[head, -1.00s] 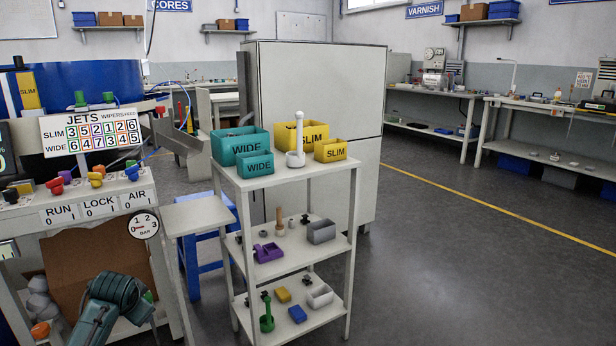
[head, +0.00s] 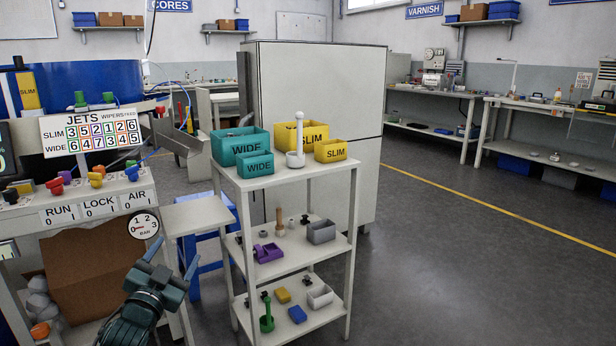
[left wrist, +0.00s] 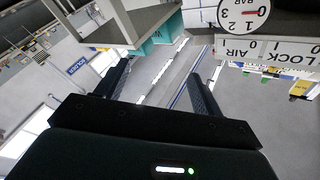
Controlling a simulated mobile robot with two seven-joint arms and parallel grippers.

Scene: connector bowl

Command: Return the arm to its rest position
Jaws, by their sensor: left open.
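My left gripper (head: 171,259) is at the lower left of the head view, in front of the control bench and left of the shelf cart. It is open, with nothing between its fingers. In the left wrist view the two fingers (left wrist: 160,85) stand wide apart, with only background between them. The upper part of my left arm is cut off by the bottom edge of the head view. My right gripper is in neither view.
The control bench (head: 95,202) with its gauge (head: 144,225) is close to the left gripper. The shelf cart (head: 290,181) holds teal boxes (head: 240,146), yellow boxes (head: 302,137) and small items below. Open floor (head: 450,270) lies to the right.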

